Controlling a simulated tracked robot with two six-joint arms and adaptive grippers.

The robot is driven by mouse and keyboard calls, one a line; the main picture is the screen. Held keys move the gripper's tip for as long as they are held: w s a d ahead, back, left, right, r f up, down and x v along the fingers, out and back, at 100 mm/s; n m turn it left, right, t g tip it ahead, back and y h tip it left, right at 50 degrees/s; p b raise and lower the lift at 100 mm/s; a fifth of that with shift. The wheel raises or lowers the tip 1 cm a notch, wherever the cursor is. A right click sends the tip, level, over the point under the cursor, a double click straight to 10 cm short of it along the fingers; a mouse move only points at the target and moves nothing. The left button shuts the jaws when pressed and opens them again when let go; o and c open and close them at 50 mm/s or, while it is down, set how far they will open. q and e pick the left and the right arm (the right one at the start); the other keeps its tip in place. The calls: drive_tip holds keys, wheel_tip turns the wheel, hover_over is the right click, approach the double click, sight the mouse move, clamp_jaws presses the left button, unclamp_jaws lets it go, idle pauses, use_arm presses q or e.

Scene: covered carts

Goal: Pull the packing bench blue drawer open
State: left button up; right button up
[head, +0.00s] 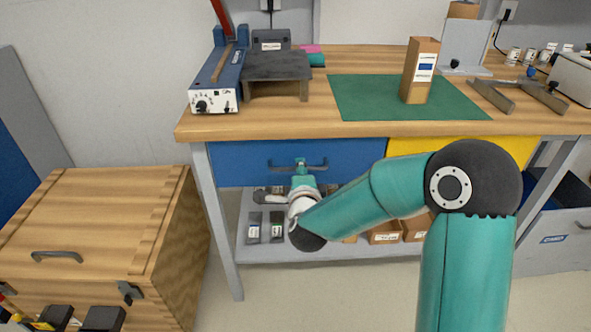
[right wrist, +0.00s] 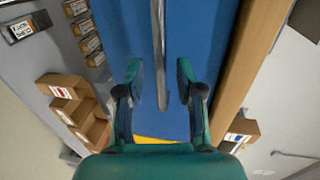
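The packing bench (head: 330,130) has a blue drawer (head: 235,160) under its wooden top. A dark bar handle (head: 318,167) runs across the drawer front. The drawer looks closed, its front under the bench edge. My left gripper is not in view.
A yellow drawer (head: 480,148) is to the right of the blue one. A lower shelf (head: 270,250) holds several small boxes. A wooden chest (head: 95,220) stands left of the bench, and a grey bin (head: 560,240) is at the right. Floor in front is partly clear.

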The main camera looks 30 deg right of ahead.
drive_tip(key=shift+x, duration=1.15)
clamp_jaws()
